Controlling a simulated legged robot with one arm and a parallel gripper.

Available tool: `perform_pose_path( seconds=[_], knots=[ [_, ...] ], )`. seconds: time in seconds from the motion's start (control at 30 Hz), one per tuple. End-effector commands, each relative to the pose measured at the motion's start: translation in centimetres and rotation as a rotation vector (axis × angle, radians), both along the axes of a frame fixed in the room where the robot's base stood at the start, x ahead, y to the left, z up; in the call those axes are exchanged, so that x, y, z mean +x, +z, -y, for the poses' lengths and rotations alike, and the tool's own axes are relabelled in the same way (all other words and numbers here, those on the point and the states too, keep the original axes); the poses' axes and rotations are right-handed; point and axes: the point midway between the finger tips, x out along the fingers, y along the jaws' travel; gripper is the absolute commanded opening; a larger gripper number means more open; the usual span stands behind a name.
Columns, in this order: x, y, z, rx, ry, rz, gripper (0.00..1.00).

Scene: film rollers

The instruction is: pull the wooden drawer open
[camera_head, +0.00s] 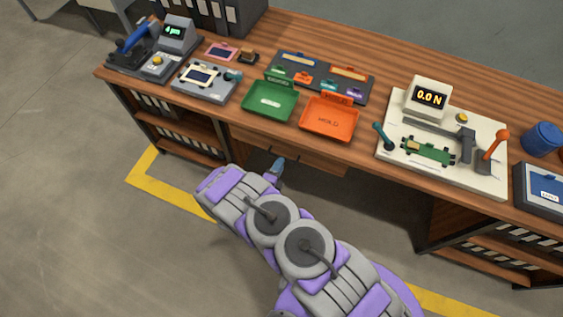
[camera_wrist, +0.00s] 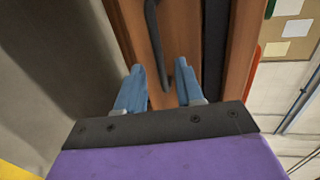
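The wooden drawer (camera_head: 318,162) is under the front edge of the workbench, below the green and orange trays. Its front also fills the upper middle of the wrist view (camera_wrist: 132,22). A dark bar handle (camera_wrist: 153,35) runs along that front. My gripper (camera_wrist: 160,66) has its two blue fingers apart, with the handle's near end between them in the picture. I see no clear contact with the handle. In the head view my gripper (camera_head: 277,165) is at the drawer front, and my arm hides the floor below it. Whether the drawer is fully closed is hard to tell.
On the workbench (camera_head: 360,155) stand a green tray (camera_head: 268,112), an orange tray (camera_head: 330,130) and a white test rig (camera_head: 470,170). Shelves with binders (camera_head: 170,140) are left and right below. Yellow tape (camera_head: 165,192) marks the floor. Open floor lies at the left.

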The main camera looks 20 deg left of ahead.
Motion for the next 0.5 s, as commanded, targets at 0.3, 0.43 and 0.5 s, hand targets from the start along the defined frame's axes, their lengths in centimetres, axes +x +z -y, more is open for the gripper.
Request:
perform_pose_path(
  seconds=[0.3, 0.43, 0.5],
  knots=[
    [3.2, -0.7, 0.2, 0.0, 0.0, 0.001, 0.37],
    [3.4, -0.7, 0.3, 0.002, 0.0, 0.001, 0.37],
    [3.4, -0.6, 0.4, 0.002, 0.001, 0.0, 0.37]
  ],
)
